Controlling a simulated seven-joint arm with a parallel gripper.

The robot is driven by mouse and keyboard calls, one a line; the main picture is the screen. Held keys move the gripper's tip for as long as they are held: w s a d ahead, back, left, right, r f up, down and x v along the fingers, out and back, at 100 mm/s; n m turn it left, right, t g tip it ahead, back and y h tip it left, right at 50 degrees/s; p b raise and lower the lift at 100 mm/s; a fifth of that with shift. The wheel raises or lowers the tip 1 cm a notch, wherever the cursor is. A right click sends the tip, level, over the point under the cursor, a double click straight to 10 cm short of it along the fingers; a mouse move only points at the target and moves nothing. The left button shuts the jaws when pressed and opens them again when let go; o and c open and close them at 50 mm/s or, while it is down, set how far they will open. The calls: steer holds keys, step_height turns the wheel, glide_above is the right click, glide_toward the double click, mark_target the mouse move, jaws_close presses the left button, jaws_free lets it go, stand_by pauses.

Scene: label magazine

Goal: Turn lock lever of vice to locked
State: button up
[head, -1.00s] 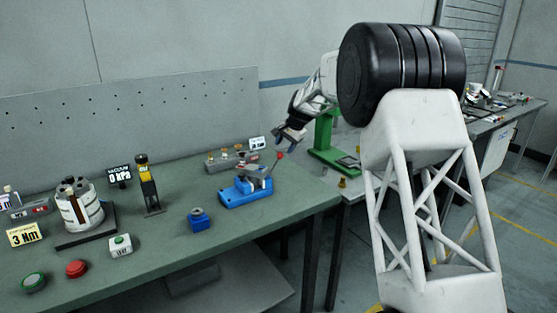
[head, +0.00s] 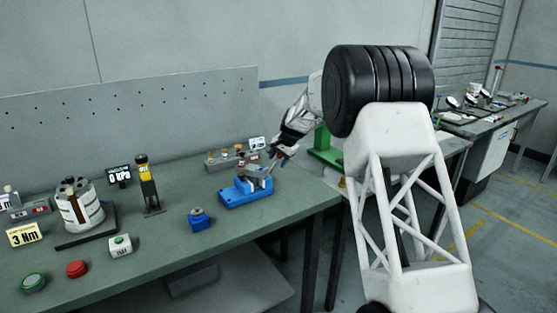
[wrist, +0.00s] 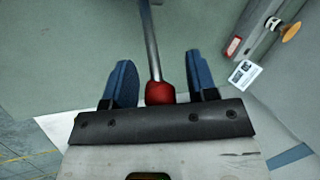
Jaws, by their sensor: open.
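The blue vice (head: 246,193) stands on the green bench near its right end. In the wrist view its lock lever (wrist: 150,45) is a thin metal rod ending in a red knob (wrist: 159,92). My gripper (head: 272,157) is at the lever end of the vice in the head view, and hides the knob there. In the wrist view my gripper (wrist: 159,70) is open, with one blue finger on each side of the knob. Gaps show on both sides, and the knob sits near the finger bases.
A small blue block (head: 198,219) sits left of the vice. A rack with small parts (head: 228,158) is behind it. A green stand (head: 323,148) is on the right, partly behind my arm. The bench in front of the vice is clear.

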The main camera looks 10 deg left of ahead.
jaws_close()
stand_by(0.3)
